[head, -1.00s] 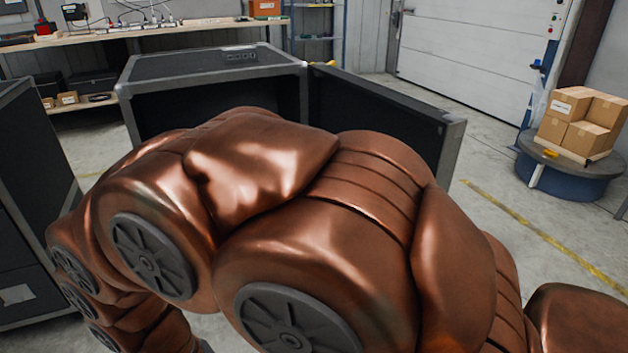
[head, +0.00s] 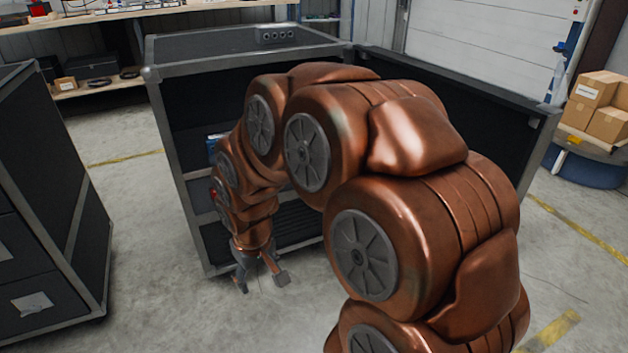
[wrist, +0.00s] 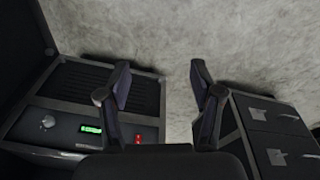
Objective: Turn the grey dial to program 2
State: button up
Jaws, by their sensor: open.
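The grey dial (wrist: 47,122) shows small at the left of a dark panel in the wrist view, beside a green-lit display (wrist: 91,129) and a red switch-like part (wrist: 138,138). Its pointer setting and program marks are too small to read. My gripper (wrist: 161,82) is open and empty, its fingers apart over bare floor. The dial lies left of the left finger, not touching. In the head view my gripper (head: 263,281) hangs pointing down just in front of the open dark case (head: 165,120). My arm hides most of the panel there, and I cannot make out the dial.
The case's opened door (head: 480,120) extends to the right behind my arm. A dark drawer cabinet (head: 45,200) stands at the left, also seen in the wrist view (wrist: 275,130). Cartons (head: 605,110) stand at the far right. The floor between case and cabinet is free.

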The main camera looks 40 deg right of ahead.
jog(key=w+d+f+m+t+h+b, duration=0.15)
jog(key=w+d+f+t, duration=0.25)
jog(key=w+d, duration=0.7)
jog(key=w+d+f+t+b, duration=0.2)
jog(key=w+d+f+t, duration=0.2)
jog(key=w+d, duration=0.75)
jog(key=d+f+m+t+h+b, duration=0.15)
jog(key=d+t, duration=0.25)
jog(key=d, duration=0.6)
jog(key=d+f+t+h+b, duration=0.1)
jog(key=d+f+t+h, duration=0.2)
jog(key=d, duration=0.7)
jog(key=b+x, duration=0.2)
jog(key=x, duration=0.5)
jog(key=shift+w+t+y+b, duration=0.4)
jog(key=shift+w, duration=0.1)
jog(key=shift+a+r, duration=0.1)
jog(key=shift+r, duration=0.05)
jog(key=shift+c, duration=0.2)
